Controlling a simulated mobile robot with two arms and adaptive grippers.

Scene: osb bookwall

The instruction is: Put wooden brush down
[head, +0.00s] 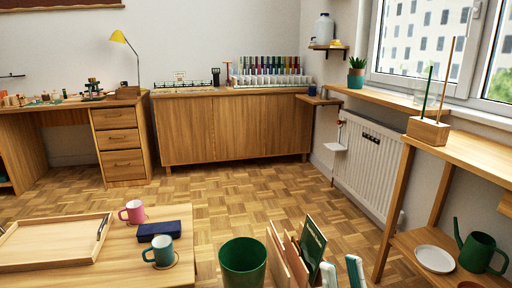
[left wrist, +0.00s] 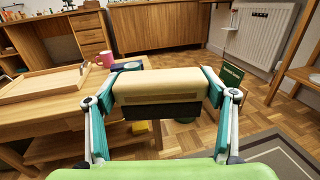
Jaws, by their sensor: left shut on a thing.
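The wooden brush (left wrist: 158,84) has a pale wooden block with dark bristles on its underside. It lies crosswise between the fingers of my left gripper (left wrist: 160,95), which is shut on it in the left wrist view. The brush is held in front of the coffee table's right end, and I cannot tell its height above the table. Neither the brush nor my left gripper shows in the head view. My right gripper (head: 342,271) shows only as two fingertips at the bottom edge of the head view; they stand apart with nothing seen between them.
The coffee table (head: 95,252) bears a wooden tray (head: 50,246), a pink mug (head: 133,212), a dark blue case (head: 160,231) and a teal mug (head: 161,251) on a coaster. A green bin (head: 243,262) and upright books (head: 313,246) stand right of it. Open parquet lies beyond.

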